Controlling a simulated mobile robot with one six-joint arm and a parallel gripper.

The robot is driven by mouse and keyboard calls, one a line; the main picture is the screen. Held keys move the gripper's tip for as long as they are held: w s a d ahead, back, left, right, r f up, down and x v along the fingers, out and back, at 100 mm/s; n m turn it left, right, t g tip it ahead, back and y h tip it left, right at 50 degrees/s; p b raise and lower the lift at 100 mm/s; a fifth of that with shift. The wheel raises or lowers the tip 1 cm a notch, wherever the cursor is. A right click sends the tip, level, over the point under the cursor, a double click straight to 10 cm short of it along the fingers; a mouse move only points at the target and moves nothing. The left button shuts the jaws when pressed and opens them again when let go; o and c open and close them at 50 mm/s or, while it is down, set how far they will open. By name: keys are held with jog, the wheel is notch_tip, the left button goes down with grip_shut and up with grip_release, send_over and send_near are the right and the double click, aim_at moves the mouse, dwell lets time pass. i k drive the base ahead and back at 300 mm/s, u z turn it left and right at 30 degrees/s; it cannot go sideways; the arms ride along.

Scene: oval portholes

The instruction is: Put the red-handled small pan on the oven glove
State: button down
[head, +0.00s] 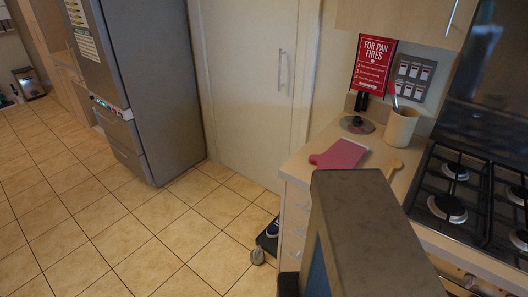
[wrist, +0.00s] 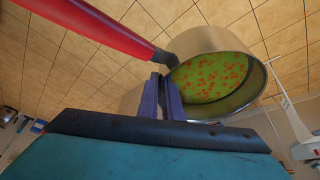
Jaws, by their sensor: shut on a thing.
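The small pan (wrist: 215,55) has a red handle (wrist: 95,22) and holds green food with orange bits. My gripper (wrist: 165,85) is shut on it near where the handle joins the pan's wall. In the wrist view floor tiles lie behind the pan, so it is held up in the air, away from the glove. The oven glove (head: 338,154) is pink and lies flat on the worktop in the head view, with nothing on it. I cannot make out my gripper or the pan in the head view.
The worktop (head: 305,165) also carries a glass lid (head: 357,124), a utensil pot (head: 400,126) and a wooden spoon (head: 394,168) close to the glove. A gas hob (head: 450,190) is at right.

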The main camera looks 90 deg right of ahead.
aim_at(339, 164)
jog(key=u, duration=0.1)
jog(key=k, duration=1.1)
jog(key=z, duration=0.9)
